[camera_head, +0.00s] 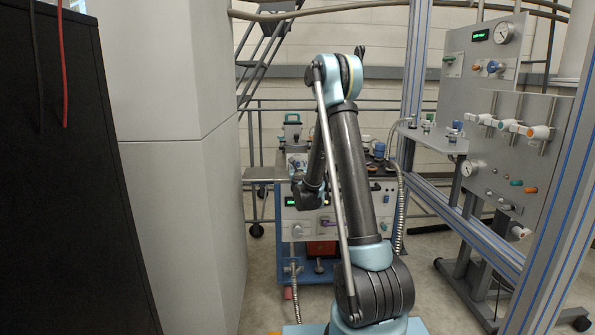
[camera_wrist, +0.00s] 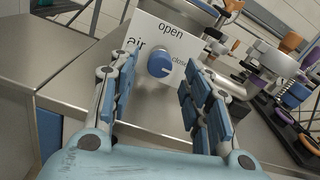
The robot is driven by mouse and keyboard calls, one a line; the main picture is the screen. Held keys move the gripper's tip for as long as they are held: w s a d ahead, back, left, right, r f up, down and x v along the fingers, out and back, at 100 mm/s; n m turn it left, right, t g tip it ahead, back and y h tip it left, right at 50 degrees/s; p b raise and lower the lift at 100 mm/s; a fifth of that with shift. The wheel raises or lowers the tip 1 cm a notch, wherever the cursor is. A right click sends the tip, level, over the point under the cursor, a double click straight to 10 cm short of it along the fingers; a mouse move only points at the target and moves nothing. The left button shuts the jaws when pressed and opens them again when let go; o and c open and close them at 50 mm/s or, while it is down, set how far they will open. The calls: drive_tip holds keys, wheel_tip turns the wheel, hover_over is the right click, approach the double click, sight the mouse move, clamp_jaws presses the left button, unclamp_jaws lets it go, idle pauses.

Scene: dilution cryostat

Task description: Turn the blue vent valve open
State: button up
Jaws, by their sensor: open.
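In the wrist view, the blue vent valve (camera_wrist: 161,64) is a round blue knob with a pale pointer mark. It sits on a white plate (camera_wrist: 150,28) lettered "open", "air" and "close". The pointer mark is toward the "close" side. My gripper (camera_wrist: 155,90) is open, its two blue-padded fingers to the left and right of the knob, with a visible gap on both sides. It appears not to touch the knob. In the head view, my arm reaches to the cart's top, and my gripper (camera_head: 297,165) is small and partly hidden there.
A steel cart top (camera_wrist: 65,85) lies around the plate. Valves and fittings (camera_wrist: 278,60) crowd the right side in the wrist view. In the head view, a valve panel (camera_head: 520,140) in a metal frame stands right, and a pale cabinet (camera_head: 180,160) stands left.

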sight(297, 164)
drive_tip(key=shift+w, duration=1.35)
clamp_jaws()
